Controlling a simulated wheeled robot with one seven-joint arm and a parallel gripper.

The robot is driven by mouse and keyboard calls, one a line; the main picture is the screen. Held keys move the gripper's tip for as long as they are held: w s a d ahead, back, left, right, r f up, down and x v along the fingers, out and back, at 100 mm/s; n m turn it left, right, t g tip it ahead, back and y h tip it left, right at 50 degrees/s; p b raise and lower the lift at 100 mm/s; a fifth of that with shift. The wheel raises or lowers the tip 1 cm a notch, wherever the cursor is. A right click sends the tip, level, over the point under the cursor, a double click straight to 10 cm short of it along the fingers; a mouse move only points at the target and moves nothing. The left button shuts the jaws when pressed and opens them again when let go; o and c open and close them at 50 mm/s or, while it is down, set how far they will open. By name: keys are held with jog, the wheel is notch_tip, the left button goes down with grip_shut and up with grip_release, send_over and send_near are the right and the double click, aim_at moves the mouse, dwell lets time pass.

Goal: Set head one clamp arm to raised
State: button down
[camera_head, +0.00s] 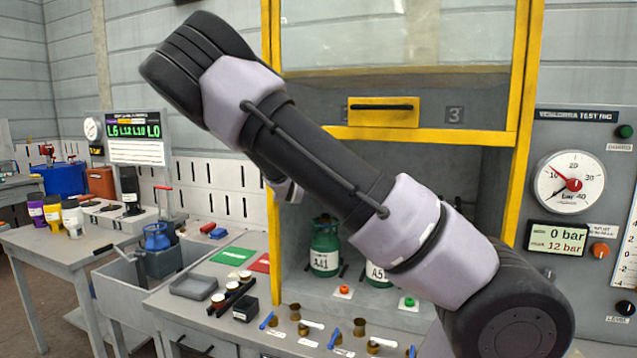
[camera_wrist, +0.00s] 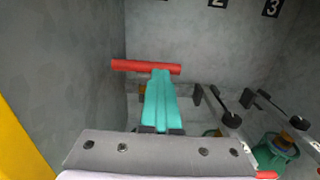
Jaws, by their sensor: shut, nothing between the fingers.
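My gripper (camera_wrist: 163,78) shows in the wrist view as teal fingers held together, with nothing between them. A red bar (camera_wrist: 130,65) lies crosswise at the fingertips; I cannot tell if they touch. It appears to be the head one clamp arm's handle, but the rest of that arm is hidden behind my fingers. Two dark clamp arms with round ends, one nearer (camera_wrist: 217,105) and one farther right (camera_wrist: 275,108), stand to the right.
Green cylinders (camera_head: 325,252) stand inside the yellow-framed test booth (camera_head: 273,200). A raised guard with a yellow handle plate (camera_head: 383,112) is above. The gauge panel (camera_head: 582,150) is at right, reading 0 bar. Blue and white valve levers (camera_head: 313,325) line the bench front.

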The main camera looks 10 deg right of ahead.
jog(key=shift+w+d+r, duration=0.3)
jog(key=shift+w+r, duration=0.15)
jog(key=shift+r, duration=0.3)
jog(key=shift+w+d+r, duration=0.3)
jog(key=shift+w+r, duration=0.15)
jog(key=shift+r, duration=0.3)
jog(key=shift+w+d+r, duration=0.3)
jog(key=shift+w+r, duration=0.15)
jog(key=shift+r, duration=0.3)
